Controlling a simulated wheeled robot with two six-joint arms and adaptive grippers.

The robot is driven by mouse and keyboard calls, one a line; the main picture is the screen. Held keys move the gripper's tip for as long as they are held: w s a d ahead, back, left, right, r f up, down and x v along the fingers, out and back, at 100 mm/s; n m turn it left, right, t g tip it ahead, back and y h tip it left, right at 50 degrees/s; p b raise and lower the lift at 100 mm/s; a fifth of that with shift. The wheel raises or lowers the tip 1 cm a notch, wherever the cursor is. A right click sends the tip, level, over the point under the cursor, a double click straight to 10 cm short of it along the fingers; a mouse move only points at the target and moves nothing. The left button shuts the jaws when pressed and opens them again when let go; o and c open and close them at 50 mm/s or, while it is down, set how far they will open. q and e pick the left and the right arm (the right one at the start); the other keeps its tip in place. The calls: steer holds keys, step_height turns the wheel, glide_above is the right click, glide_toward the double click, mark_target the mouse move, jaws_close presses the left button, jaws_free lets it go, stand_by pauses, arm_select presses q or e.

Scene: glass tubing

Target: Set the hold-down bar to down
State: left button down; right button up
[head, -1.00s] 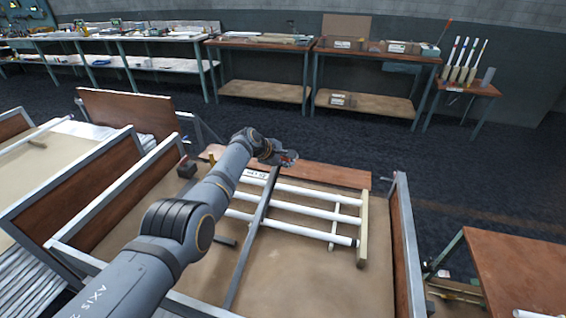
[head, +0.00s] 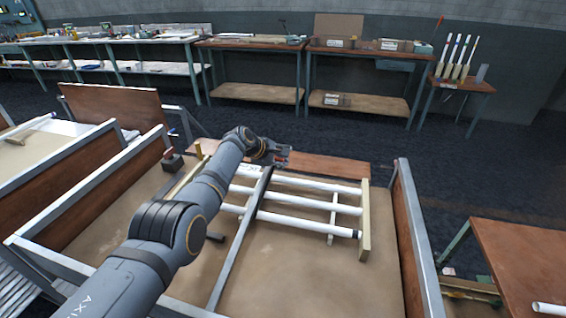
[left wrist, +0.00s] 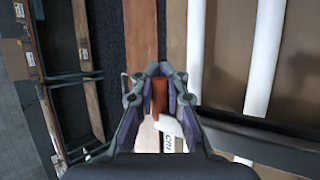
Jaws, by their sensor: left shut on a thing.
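The hold-down bar (head: 238,238) is a long grey bar that crosses over several white glass tubes (head: 310,204) in the tray; I cannot tell if it touches them. Its dark length also shows in the left wrist view (left wrist: 262,142). My left gripper (head: 284,156) is at the bar's far end. In the left wrist view its fingers (left wrist: 160,90) are closed around a red-brown piece (left wrist: 160,98), which looks like the bar's grip. A white label lies just under the fingers. My right gripper is not in view.
The tray's right wall (head: 407,235) and a wooden tube support (head: 364,222) stand to the right. A brown plank (head: 325,166) runs along the far edge. Benches line the back wall, and a brown table (head: 525,255) stands at right. The tray's near right floor is clear.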

arm_select(q)
steer(key=c, duration=1.7)
jaws_free()
steer(key=shift+s+a+f, duration=0.2)
steer(key=shift+s+f, duration=0.05)
steer(key=shift+f, duration=0.05)
steer(key=o, duration=0.3)
steer(key=shift+s+a+r, duration=0.1)
steer(key=shift+r, duration=0.15)
steer(key=shift+o, duration=0.3)
steer(key=shift+r, duration=0.15)
steer(key=shift+r, duration=0.25)
steer(key=v, duration=1.1)
steer(key=shift+s+a, duration=0.2)
steer(key=shift+a, duration=0.1)
